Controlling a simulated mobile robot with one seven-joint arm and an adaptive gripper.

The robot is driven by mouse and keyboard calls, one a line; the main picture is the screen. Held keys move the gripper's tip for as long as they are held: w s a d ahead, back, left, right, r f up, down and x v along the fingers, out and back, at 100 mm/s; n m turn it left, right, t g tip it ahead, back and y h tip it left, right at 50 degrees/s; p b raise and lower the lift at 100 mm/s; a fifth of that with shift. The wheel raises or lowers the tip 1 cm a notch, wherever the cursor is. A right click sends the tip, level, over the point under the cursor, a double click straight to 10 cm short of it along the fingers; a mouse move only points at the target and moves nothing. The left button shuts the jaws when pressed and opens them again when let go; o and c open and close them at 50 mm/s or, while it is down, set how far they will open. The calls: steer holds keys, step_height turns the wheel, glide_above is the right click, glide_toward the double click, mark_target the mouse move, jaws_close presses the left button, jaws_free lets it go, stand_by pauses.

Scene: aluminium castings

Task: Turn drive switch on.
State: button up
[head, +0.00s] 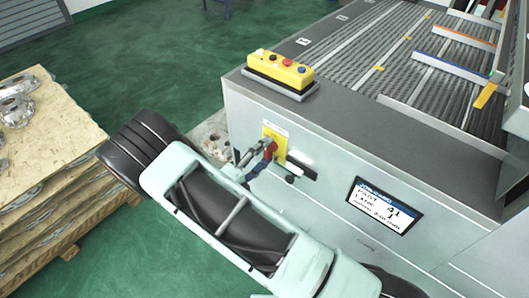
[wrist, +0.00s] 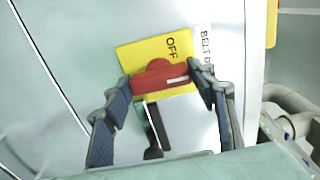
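The drive switch is a red rotary handle (wrist: 158,76) on a yellow plate (wrist: 128,55) marked OFF, on the side of the grey machine. The yellow plate also shows in the head view (head: 275,132), where my gripper (head: 262,155) is right at the red handle and partly hides it. In the wrist view my gripper (wrist: 160,82) has its two blue-padded fingers spread, one tip near each end of the red handle. I cannot tell whether the tips touch it. The handle lies across the plate, slightly tilted in the picture.
A black bar handle (wrist: 157,128) sits just beside the plate. A yellow button box (head: 280,68) stands on the machine's top edge. A display screen (head: 384,205) is to the right on the same panel. A pallet stack (head: 45,150) with castings stands at left.

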steer(key=o, duration=0.4)
steer(key=v, duration=1.2)
steer(key=shift+r, duration=0.1)
